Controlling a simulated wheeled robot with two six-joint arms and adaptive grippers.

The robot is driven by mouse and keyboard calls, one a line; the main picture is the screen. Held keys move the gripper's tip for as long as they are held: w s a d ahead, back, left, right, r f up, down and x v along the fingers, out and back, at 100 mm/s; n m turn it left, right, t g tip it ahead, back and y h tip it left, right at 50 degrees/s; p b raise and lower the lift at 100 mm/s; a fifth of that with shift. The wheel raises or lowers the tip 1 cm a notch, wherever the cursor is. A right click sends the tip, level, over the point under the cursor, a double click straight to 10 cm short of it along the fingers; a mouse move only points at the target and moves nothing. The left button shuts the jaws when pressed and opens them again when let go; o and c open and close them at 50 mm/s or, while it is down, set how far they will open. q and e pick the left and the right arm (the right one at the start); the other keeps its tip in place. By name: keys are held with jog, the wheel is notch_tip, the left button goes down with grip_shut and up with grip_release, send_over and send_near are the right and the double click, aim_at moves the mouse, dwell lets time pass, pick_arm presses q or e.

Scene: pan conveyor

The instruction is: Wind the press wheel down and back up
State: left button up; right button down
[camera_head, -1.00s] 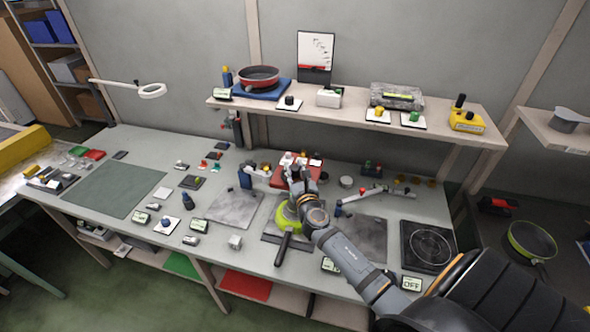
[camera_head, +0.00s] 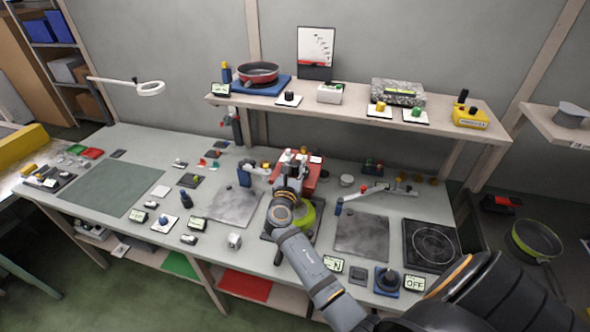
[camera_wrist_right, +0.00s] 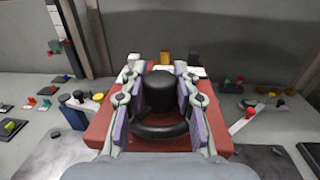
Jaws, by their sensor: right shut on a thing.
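The red press (camera_head: 311,178) stands toward the back middle of the bench, and its red body fills the middle of the right wrist view (camera_wrist_right: 218,125). Its black wheel, with a thick round knob or hub (camera_wrist_right: 160,92) and a dark rim (camera_wrist_right: 160,131), sits between my right gripper's fingers. My right gripper (camera_wrist_right: 160,85) is shut on this wheel, one finger on each side. In the head view my right gripper (camera_head: 292,168) is above the press and hides most of the wheel. My left gripper is not in view.
A green pan (camera_head: 307,216) is in front of the press, partly behind my right arm. Grey plates (camera_head: 236,206) and (camera_head: 361,238) lie on both sides. A black hob (camera_head: 431,245) is at right. A shelf (camera_head: 350,108) with a red pan (camera_head: 258,72) is above.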

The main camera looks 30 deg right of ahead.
jog(key=shift+a+f+m+g+h+b, duration=0.1)
jog(key=shift+f+m+g+h+b, duration=0.15)
jog(key=shift+m+g+h+b, duration=0.6)
jog(key=m+g+h+b, duration=0.1)
jog(key=m+g+b, duration=0.1)
jog(key=g, duration=0.1)
jog(key=m+g+h+b, duration=0.1)
jog(key=m+g+b, duration=0.1)
jog(key=g, duration=0.2)
jog(key=m+g+h+b, duration=0.1)
jog(key=m+g+b, duration=0.2)
jog(key=shift+g+h, duration=0.25)
jog(key=shift+r+m+g+b, duration=0.15)
jog(key=shift+m+g+b, duration=0.9)
jog(key=shift+g+b, duration=0.5)
jog(key=c, duration=1)
grip_release()
jog(key=shift+r, duration=0.1)
jog(key=shift+a, duration=0.25)
jog(key=a, duration=0.4)
jog(key=w+a, duration=0.1)
jog(key=a, duration=0.1)
jog(key=shift+a, duration=0.4)
